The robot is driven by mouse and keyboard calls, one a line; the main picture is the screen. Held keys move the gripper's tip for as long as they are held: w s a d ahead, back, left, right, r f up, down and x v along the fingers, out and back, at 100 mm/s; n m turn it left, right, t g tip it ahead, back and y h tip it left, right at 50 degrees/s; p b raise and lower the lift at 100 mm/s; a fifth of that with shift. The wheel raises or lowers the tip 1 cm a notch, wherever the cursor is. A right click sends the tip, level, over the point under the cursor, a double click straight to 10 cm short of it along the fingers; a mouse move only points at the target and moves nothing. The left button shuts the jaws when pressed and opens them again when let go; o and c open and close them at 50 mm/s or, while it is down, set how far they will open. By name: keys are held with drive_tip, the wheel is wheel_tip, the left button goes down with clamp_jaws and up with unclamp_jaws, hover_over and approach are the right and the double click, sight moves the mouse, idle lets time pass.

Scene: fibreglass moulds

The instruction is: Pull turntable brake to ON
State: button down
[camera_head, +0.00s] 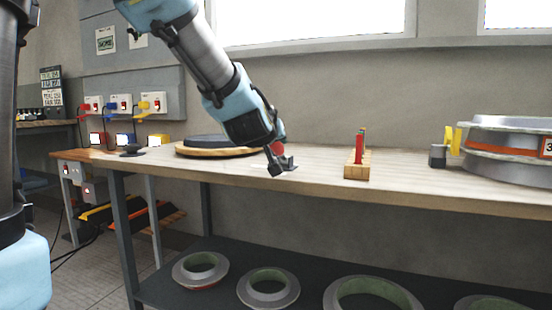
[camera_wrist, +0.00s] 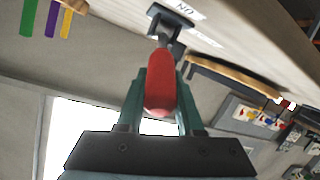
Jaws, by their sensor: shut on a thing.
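The turntable brake lever has a red grip (camera_head: 278,148) and a dark metal base (camera_head: 281,168) near the front edge of the bench. My gripper (camera_head: 273,147) reaches down to it from the upper left. In the wrist view, the two greenish fingers of my gripper (camera_wrist: 161,92) are shut on the red grip (camera_wrist: 160,80), one on each side. The dark bracket (camera_wrist: 170,28) lies beyond, beside a white label (camera_wrist: 185,10) reading ON. The turntable (camera_head: 215,147), a dark disc with a wooden rim, sits behind and left of the brake.
A wooden block (camera_head: 357,171) holding upright coloured pieces stands right of the brake. A large round grey mould (camera_head: 510,150) with an orange band is at the far right. Switch boxes (camera_head: 122,103) hang on the left wall panel. Bare bench (camera_head: 315,176) lies between brake and block.

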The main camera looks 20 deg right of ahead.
drive_tip(key=shift+s+a+f+t+b, duration=0.1)
drive_tip(key=shift+f+t+b, duration=0.2)
drive_tip(key=shift+b, duration=0.5)
drive_tip(key=c, duration=0.5)
unclamp_jaws()
drive_tip(key=shift+c, duration=0.2)
drive_tip(key=shift+s+r, duration=0.1)
drive_tip(key=shift+r, duration=0.05)
drive_tip(key=p+v, duration=0.3)
drive_tip(key=v, duration=0.7)
drive_tip(key=shift+s+a, duration=0.15)
drive_tip(key=shift+a, duration=0.25)
